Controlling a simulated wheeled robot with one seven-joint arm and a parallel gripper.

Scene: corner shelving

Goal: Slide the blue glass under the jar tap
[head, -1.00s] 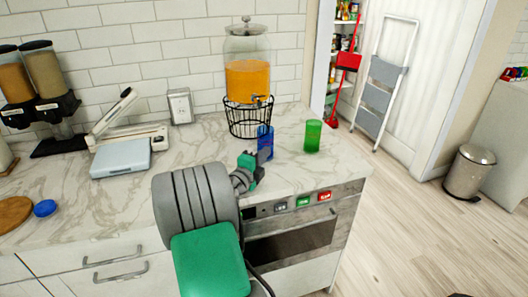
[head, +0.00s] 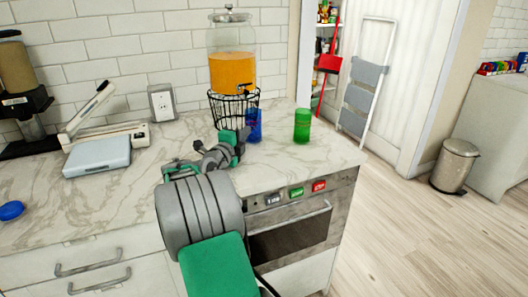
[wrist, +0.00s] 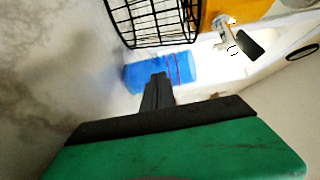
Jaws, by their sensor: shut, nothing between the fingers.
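The blue glass (head: 254,125) stands upright on the counter in the head view, at the front right of the jar's wire stand. It also shows in the wrist view (wrist: 182,68), with thin red lines on it. The jar (head: 232,72) holds orange drink and has a small tap (head: 246,88) low on its front. The tap also shows in the wrist view (wrist: 228,36). My gripper (head: 243,142) is shut and empty, close to the near left side of the blue glass. Its fingers (wrist: 157,92) overlap the glass in the wrist view; I cannot tell if they touch.
The black wire stand (head: 222,108) carries the jar, behind my gripper. A green glass (head: 302,126) stands to the right of the blue one. The counter's right edge is beyond the green glass.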

